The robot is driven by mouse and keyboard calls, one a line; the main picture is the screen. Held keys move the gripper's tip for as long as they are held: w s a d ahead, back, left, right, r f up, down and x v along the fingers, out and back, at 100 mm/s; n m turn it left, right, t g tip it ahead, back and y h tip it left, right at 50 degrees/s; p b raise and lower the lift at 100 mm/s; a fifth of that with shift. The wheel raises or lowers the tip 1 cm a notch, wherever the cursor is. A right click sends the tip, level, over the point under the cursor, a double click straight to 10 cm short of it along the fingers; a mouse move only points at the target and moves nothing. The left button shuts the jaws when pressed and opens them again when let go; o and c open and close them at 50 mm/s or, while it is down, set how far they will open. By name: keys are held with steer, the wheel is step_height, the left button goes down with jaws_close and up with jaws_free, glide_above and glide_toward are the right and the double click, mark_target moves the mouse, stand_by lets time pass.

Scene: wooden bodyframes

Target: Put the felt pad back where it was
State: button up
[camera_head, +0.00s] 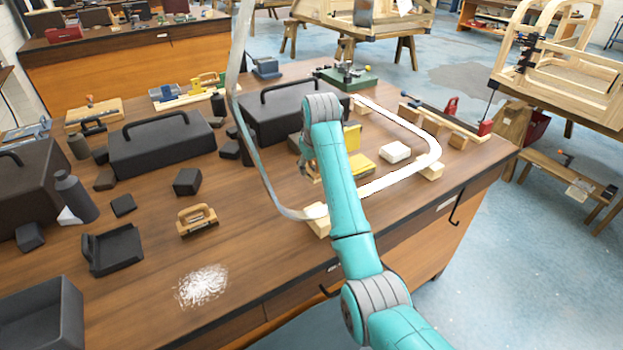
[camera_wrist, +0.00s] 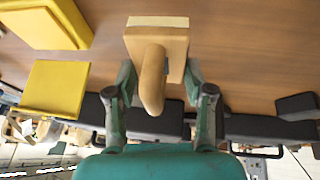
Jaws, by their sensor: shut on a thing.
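My gripper (camera_wrist: 160,92) is shut on a wooden block with a rounded tan handle and a pale layer along one edge; I take this to be the felt pad (camera_wrist: 172,40). Its two fingers grip the block from both sides, with the handle between them. In the head view my gripper (camera_head: 308,162) is over the bench behind my teal arm, which hides most of it and the pad. Whether the pad touches the bench top I cannot tell.
A yellow box (camera_head: 352,137), a yellow pad (camera_head: 361,166) and a white block (camera_head: 395,152) lie right of my gripper. A pale bent strip (camera_head: 395,184) curves around them on wooden blocks. A black toolbox (camera_head: 281,112) stands behind. Bare bench (camera_head: 255,190) lies left.

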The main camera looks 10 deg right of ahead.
mark_target(312, 187)
steer(key=shift+f, duration=2.5)
steer(key=shift+f, duration=0.1)
steer(key=o, duration=1)
steer(key=shift+o, duration=0.2)
steer(key=v, duration=1.2)
